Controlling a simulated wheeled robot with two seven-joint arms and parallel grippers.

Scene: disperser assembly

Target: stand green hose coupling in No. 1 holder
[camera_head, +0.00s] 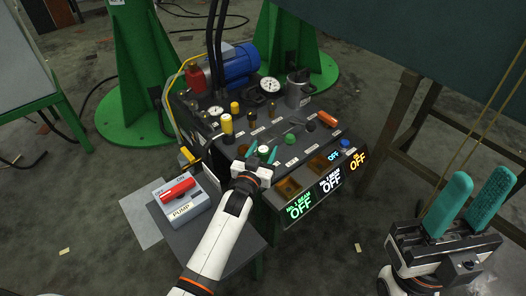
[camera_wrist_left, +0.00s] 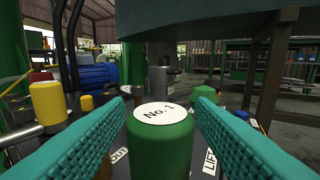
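A green hose coupling (camera_wrist_left: 160,150), an upright cylinder with a white disc marked "No. 1" on top, stands between my left fingers; it also shows in the head view (camera_head: 263,150). My left gripper (camera_wrist_left: 162,103) is open, with one teal finger on each side of the coupling. Panel shows between the fingers and the coupling lower down. The coupling's base is hidden. An amber-lit recess (camera_head: 288,188) lies behind the "NO. 1 BEAM OFF" display; I cannot tell whether it is the No. 1 holder. My right gripper (camera_head: 468,205) is open and empty, fingers up, at the lower right.
The dark panel carries a yellow-topped post (camera_head: 227,123), an orange part (camera_head: 328,120), a blue knob (camera_head: 345,144) and gauges. A pump switch box (camera_head: 182,203) with a red handle stands left of my left arm. Open floor lies between panel and right gripper.

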